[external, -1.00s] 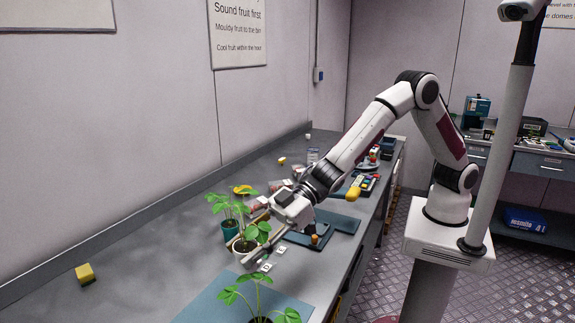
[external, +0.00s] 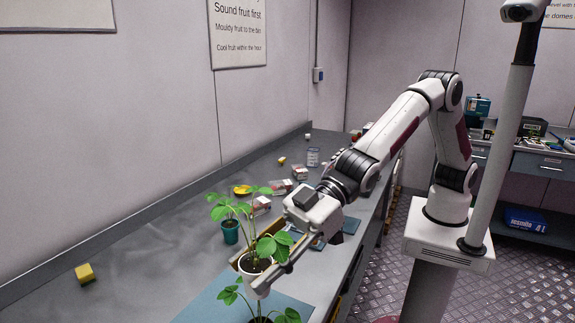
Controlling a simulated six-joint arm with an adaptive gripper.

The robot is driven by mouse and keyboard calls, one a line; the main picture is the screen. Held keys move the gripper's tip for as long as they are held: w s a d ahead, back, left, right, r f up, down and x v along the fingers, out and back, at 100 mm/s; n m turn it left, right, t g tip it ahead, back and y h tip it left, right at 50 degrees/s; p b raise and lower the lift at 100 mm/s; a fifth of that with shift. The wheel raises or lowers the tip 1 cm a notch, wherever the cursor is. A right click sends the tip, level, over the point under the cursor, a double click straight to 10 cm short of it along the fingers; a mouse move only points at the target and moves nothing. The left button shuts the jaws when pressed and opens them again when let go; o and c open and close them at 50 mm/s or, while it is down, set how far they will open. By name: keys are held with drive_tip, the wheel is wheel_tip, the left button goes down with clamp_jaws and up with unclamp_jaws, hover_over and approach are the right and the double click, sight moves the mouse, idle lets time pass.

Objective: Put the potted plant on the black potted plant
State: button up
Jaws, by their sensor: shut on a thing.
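A leafy potted plant in a white pot (external: 243,265) is held in my gripper (external: 252,272). One finger lies across the near side of the pot; the far finger is mostly hidden behind plant and pot. The plant is upright and appears raised above the bench. Another plant (external: 287,316), whose pot is dark where it shows, stands at the bottom edge of the external view. It is cut off by the frame, and its leaves overlap the area just below the held pot. A third plant in a teal pot (external: 230,234) stands behind and left of the held one.
A blue-grey mat (external: 205,308) lies on the bench around the front plant. A yellow sponge-like block (external: 84,273) is at the left. A yellow item (external: 241,189) and small cartons (external: 262,204) lie farther back.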

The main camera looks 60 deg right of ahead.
drive_tip(key=shift+w+d+f, duration=0.15)
idle(0.3)
drive_tip(key=shift+f, duration=3.15)
drive_tip(key=shift+f, duration=1.9)
drive_tip(key=shift+f, duration=0.1)
drive_tip(key=o, duration=1.1)
drive_tip(key=shift+o, duration=0.2)
